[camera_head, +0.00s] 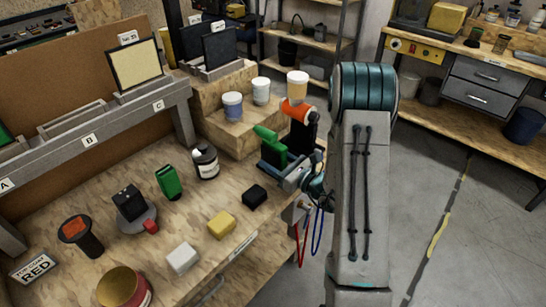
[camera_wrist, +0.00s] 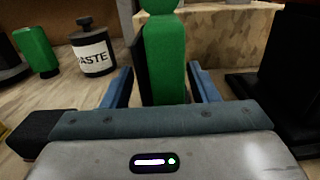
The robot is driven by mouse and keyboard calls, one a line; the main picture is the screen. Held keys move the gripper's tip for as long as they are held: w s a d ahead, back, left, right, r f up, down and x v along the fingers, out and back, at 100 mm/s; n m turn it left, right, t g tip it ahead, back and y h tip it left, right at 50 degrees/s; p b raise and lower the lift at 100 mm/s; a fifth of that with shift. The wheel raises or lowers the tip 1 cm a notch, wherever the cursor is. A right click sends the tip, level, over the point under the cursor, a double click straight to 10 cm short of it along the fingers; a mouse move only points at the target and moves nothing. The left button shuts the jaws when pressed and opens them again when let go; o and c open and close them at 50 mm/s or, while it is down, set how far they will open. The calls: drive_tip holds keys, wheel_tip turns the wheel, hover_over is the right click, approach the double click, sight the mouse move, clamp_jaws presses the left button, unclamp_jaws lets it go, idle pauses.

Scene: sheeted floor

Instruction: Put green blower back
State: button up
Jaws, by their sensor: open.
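A green blower (camera_head: 270,140) stands near the table's right edge, in front of the wooden stepped block. My gripper (camera_head: 277,162) is at it from the right side. In the wrist view the green blower (camera_wrist: 166,62) stands upright between the two blue fingers of my gripper (camera_wrist: 162,86). The fingers are open, with one on each side of the blower. A dark part shows along the blower's left side. Its lower end is hidden behind my gripper.
A black block (camera_head: 254,196) lies close by. The stepped block (camera_head: 225,132) bears cups. An orange-and-black tool (camera_head: 300,120) stands just behind my gripper.

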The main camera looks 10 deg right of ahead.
drive_tip(key=b+v, duration=0.1)
drive_tip(key=v, duration=1)
drive_tip(key=s+a+r+n+g+y, duration=0.1)
drive_tip(key=a+n+g, duration=0.1)
drive_tip(key=a, duration=0.1)
drive_tip(key=s+a+r+n+g+y, duration=0.2)
drive_tip(key=a+n, duration=0.1)
drive_tip(key=s+a+r+n+g+y, duration=0.1)
drive_tip(key=a+n+g, duration=0.1)
drive_tip(key=a+g, duration=0.1)
drive_tip(key=shift+s+a+r+n, duration=0.15)
drive_tip(key=shift+s+r+n, duration=0.1)
drive_tip(key=shift+n, duration=0.15)
drive_tip(key=s+a+r+n+g+h, duration=0.1)
drive_tip(key=s+a+n+g+h, duration=0.3)
drive_tip(key=s+n+g+h, duration=0.75)
drive_tip(key=s+d+r+n+t+h, duration=0.1)
drive_tip(key=d+r+n+t+h, duration=0.2)
drive_tip(key=d+n+t, duration=0.3)
drive_tip(key=r+n, duration=0.1)
drive_tip(key=n, duration=0.2)
drive_tip(key=shift+s+d+r, duration=0.25)
drive_tip(key=shift+r, duration=0.1)
drive_tip(key=shift+t, duration=0.25)
